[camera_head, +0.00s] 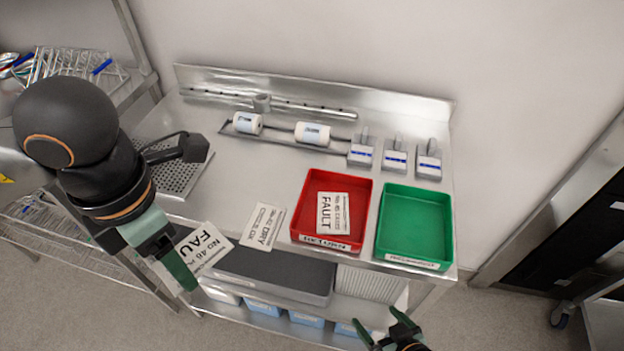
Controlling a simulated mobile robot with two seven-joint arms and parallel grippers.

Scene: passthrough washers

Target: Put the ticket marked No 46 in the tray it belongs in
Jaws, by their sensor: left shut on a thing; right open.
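My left gripper (178,264) is shut on a white ticket (205,245) reading "NO 46" and "FAU", the rest of the word being cut off by the finger. The ticket is at the front left edge of the steel table. My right gripper (388,338) is open and empty at the bottom edge, below the table front.
A ticket reading "DRY" (262,227) lies on the table (277,184) between the held ticket and the red tray. Two white rolls (312,134) and several small grey blocks (396,155) stand at the back. A perforated drain plate (183,174) is at left.

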